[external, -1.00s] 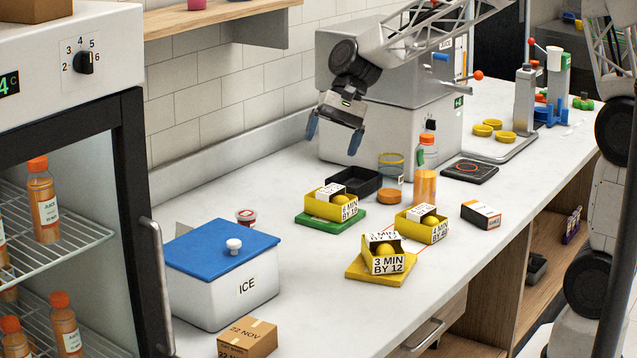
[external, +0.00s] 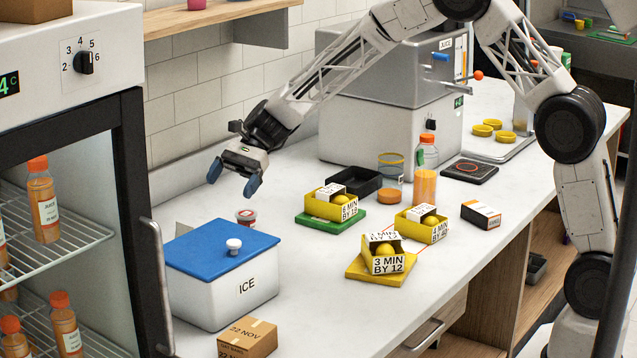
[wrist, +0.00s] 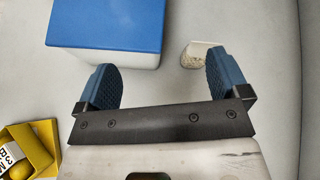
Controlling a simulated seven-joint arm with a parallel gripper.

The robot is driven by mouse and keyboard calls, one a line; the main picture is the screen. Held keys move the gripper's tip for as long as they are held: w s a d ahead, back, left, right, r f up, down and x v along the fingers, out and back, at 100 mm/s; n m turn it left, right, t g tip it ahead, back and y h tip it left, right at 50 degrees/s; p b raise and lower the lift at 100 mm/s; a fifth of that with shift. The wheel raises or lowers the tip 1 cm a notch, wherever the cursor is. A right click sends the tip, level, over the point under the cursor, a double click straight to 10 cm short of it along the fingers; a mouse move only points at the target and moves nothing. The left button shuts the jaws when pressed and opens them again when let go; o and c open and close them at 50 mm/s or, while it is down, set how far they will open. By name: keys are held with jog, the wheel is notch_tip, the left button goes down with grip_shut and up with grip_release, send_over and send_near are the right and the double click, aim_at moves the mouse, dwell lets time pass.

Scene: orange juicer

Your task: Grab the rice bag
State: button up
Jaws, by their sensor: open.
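A small whitish bag with a speckled, grain-like side, seemingly the rice bag (wrist: 195,55), stands on the counter beside the blue-lidded box in the wrist view, just beyond my right finger. In the external view only a small grey tip, probably of the same bag (external: 183,229), shows behind the ice box; the rest is hidden. My gripper (external: 233,180) is open and empty, above the counter behind the ice box, its fingers pointing down. In the wrist view my gripper (wrist: 158,80) has its two blue fingers wide apart, with bare counter between them. It is apart from the bag.
The white ice box (external: 220,285) with blue lid stands close to the bag. Yellow boxes (external: 382,262), a black tray (external: 352,182) and bottles stand to the right. The tiled wall (external: 190,110) bounds the back.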

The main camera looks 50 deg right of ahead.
aim_at(185, 226)
jog(key=w+a+f+m+y, duration=0.2)
jog(key=w+a+f+m, duration=0.1)
jog(key=w+f, duration=0.5)
jog(key=shift+a+t, duration=0.15)
jog(key=shift+t, duration=0.15)
jog(key=shift+a+f, duration=0.1)
jog(key=shift+x, duration=1.2)
jog(key=shift+a, duration=0.1)
jog(key=shift+x, duration=2.5)
jog(key=shift+s, duration=0.1)
jog(key=c, duration=1.3)
